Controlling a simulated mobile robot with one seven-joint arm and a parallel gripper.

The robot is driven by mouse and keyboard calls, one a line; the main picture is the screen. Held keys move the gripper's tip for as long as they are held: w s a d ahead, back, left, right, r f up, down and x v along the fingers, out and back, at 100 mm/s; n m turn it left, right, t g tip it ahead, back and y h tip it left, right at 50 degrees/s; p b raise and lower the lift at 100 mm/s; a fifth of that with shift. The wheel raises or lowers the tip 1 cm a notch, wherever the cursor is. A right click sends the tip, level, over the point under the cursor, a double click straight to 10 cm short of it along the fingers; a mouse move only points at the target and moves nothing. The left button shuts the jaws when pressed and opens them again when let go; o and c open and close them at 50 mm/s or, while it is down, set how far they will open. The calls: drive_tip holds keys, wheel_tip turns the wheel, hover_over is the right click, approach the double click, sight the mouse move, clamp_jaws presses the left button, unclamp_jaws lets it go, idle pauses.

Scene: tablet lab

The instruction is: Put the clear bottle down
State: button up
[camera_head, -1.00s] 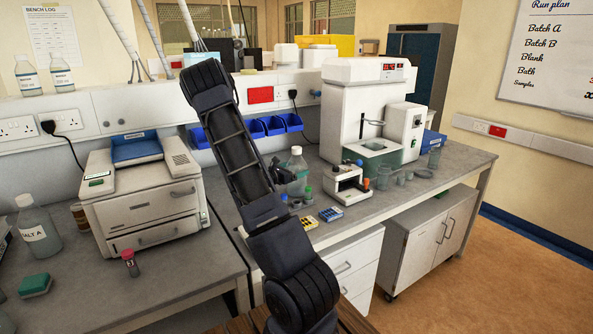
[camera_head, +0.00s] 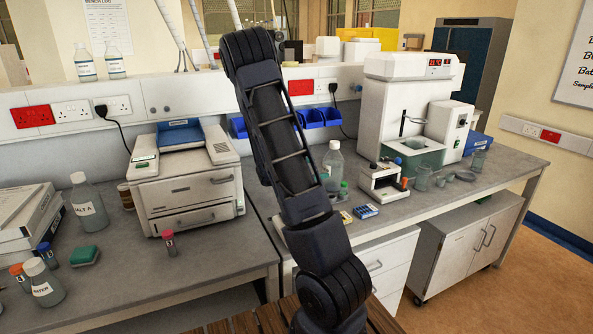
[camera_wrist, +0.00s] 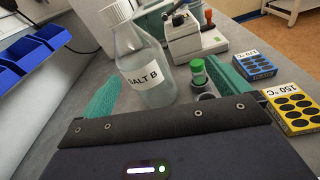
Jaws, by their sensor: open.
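The clear bottle, labelled SALT B with a white cap, stands upright on the bench in the wrist view (camera_wrist: 147,65). In the head view the clear bottle (camera_head: 334,160) shows just right of my arm, its lower part partly hidden. My gripper (camera_wrist: 176,73) is open, with one green finger on each side of the bottle's lower part in the wrist view. I see gaps between the fingers and the bottle.
A green-capped vial (camera_wrist: 198,72) stands close to the right finger. A yellow box (camera_wrist: 292,108) and a blue box (camera_wrist: 252,66) lie further right. A white instrument (camera_wrist: 190,32) stands behind the bottle. Blue bins (camera_wrist: 32,52) hang at left. A printer (camera_head: 188,180) stands left of my arm.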

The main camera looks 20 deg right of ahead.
drive_tip(key=s+a+r+m+g+y, duration=0.1)
drive_tip(key=s+a+r+m+y, duration=0.3)
drive_tip(key=s, duration=0.3)
drive_tip(key=s+a+r+m+g+y, duration=0.1)
drive_tip(key=s+a+r+m+y, duration=0.25)
drive_tip(key=s+m, duration=0.35)
drive_tip(key=s+a+r+m+t+y, duration=0.3)
drive_tip(key=s+a+r+y, duration=0.1)
drive_tip(key=s+a, duration=0.4)
drive_tip(key=s+a+r+m+t+y, duration=0.2)
drive_tip(key=s+a+r+y, duration=0.3)
drive_tip(key=s+a, duration=0.3)
drive_tip(key=shift+a+r+m+t, duration=0.15)
drive_tip(key=shift+r+m+t, duration=0.25)
drive_tip(key=shift+r+m, duration=0.15)
drive_tip(key=shift+c, duration=0.2)
drive_tip(key=c, duration=0.8)
